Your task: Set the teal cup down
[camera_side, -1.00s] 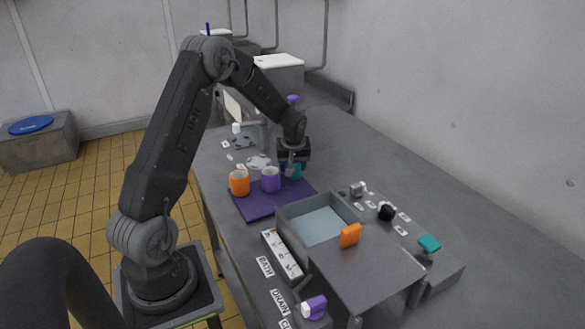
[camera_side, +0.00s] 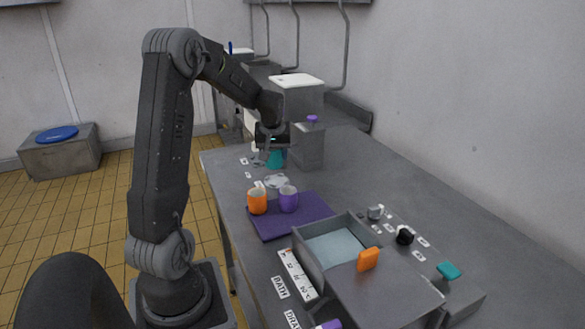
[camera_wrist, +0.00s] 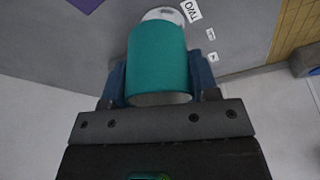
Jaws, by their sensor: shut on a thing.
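The teal cup (camera_side: 275,159) is in my gripper (camera_side: 270,142), past the far edge of the purple mat (camera_side: 313,215) in the side view. In the wrist view the teal cup (camera_wrist: 158,60) fills the space between the two blue fingers of my gripper (camera_wrist: 160,84). A pale round marker (camera_side: 277,181) lies on the bench nearer the mat than the cup. In the wrist view a pale disc (camera_wrist: 172,15) shows past the cup, partly hidden, beside a label reading TWO (camera_wrist: 191,10). I cannot tell whether the cup touches the bench.
An orange mug (camera_side: 257,202) and a purple mug (camera_side: 289,199) stand on the mat. A grey box with a purple knob (camera_side: 308,148) stands just right of my gripper. An open grey basin (camera_side: 335,246) is at the front.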

